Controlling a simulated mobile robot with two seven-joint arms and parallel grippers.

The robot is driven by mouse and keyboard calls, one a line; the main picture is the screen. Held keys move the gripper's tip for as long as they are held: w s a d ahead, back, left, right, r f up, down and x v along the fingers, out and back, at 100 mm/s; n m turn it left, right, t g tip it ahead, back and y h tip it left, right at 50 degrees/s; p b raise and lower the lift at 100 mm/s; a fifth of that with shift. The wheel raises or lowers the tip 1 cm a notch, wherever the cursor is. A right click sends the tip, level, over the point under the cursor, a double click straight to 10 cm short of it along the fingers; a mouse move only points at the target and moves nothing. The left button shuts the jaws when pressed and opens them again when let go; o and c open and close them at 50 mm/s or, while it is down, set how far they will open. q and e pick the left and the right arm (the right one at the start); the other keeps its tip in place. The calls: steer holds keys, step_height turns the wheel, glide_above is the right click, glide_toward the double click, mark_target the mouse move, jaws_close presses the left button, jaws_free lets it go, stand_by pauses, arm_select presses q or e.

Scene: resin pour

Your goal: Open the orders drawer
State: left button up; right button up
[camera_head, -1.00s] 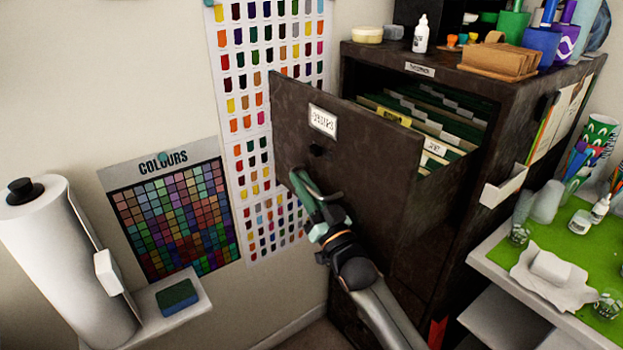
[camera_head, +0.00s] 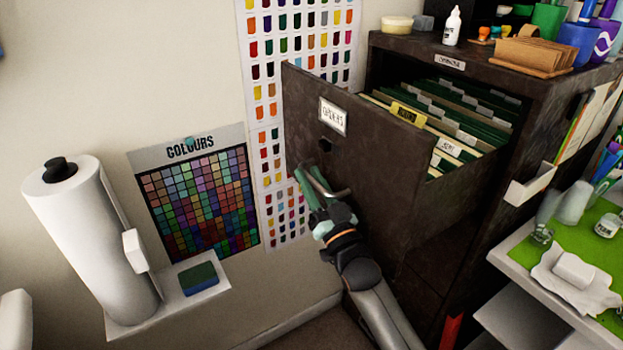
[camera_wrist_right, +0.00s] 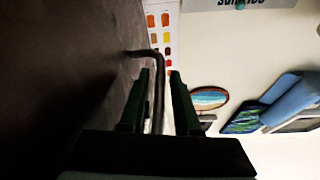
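The orders drawer (camera_head: 372,155), dark brown with a white "ORDERS" label (camera_head: 332,116), stands well out of its cabinet. Green hanging files with yellow and white tabs show inside. Its bar handle (camera_head: 337,192) is on the front, below the label; it also shows in the right wrist view (camera_wrist_right: 158,85). My right gripper (camera_head: 313,187) is at this handle. In the right wrist view its two fingers (camera_wrist_right: 160,98) are apart, with the bar between them and small gaps visible. My left gripper is in neither view.
The dark cabinet (camera_head: 545,110) carries bottles, pots and a cardboard holder on top. A worktable with a green mat (camera_head: 570,240) is at the right. A paper roll (camera_head: 90,240) and a sponge (camera_head: 198,278) are on a wall shelf at the left.

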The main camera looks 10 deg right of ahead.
steer(key=shift+o, duration=0.9)
steer(key=b+v, duration=0.1)
steer(key=v, duration=1.1)
steer(key=shift+s, duration=0.2)
steer(key=shift+f, duration=0.15)
steer(key=s+d+f+g+h+p, duration=0.1)
steer(key=s+f+g, duration=0.5)
steer(key=s+f, duration=0.4)
steer(key=s+d+f+n+g+h+p, duration=0.1)
steer(key=s+f+g+h, duration=0.1)
steer(key=s+f+g, duration=0.4)
steer(key=s+f, duration=0.5)
steer(key=f, duration=0.7)
steer(key=shift+s+d+n+g, duration=0.15)
steer(key=shift+s+n+g, duration=0.05)
steer(key=shift+n+g, duration=0.1)
